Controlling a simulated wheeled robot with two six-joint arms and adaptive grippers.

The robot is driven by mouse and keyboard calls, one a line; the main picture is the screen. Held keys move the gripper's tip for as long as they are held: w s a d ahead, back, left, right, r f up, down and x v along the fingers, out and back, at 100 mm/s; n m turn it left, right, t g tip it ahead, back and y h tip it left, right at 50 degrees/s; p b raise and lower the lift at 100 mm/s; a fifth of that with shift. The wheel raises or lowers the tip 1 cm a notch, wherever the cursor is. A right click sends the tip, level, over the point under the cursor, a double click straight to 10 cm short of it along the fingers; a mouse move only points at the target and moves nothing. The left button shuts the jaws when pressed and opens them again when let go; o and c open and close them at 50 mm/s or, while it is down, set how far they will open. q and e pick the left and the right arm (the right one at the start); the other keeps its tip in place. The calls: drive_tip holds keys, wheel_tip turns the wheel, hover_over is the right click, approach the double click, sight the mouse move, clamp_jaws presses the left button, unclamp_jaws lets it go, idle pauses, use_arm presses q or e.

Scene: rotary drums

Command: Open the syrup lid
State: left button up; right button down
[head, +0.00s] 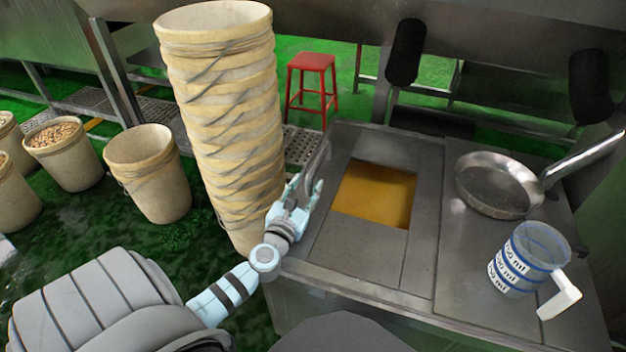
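The syrup well (374,195) is a rectangular opening in the metal counter, with amber syrup showing inside. A thin grey metal panel (316,163), which looks like the syrup lid, stands steeply tilted at the left side of the opening, seen nearly edge-on. My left gripper (308,184) is at the lower part of this panel, left of the opening. Its pale blue fingers look spread apart. Whether they touch the panel is hard to tell. My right gripper is not in view.
A tall stack of beige buckets (225,110) stands close left of my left gripper. A steel pan (495,185) and a measuring jug (525,262) sit on the counter's right side. A red stool (312,65) stands behind. More buckets (150,175) are at left.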

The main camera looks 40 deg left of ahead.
sight(313, 171)
use_arm(q)
drive_tip(key=x, duration=0.5)
drive_tip(key=shift+a+r, duration=0.1)
drive_tip(key=shift+w+a+r+b, duration=0.1)
drive_tip(key=shift+w+b, duration=0.2)
drive_tip(key=shift+w, duration=0.15)
drive_tip(key=shift+c, duration=0.3)
clamp_jaws()
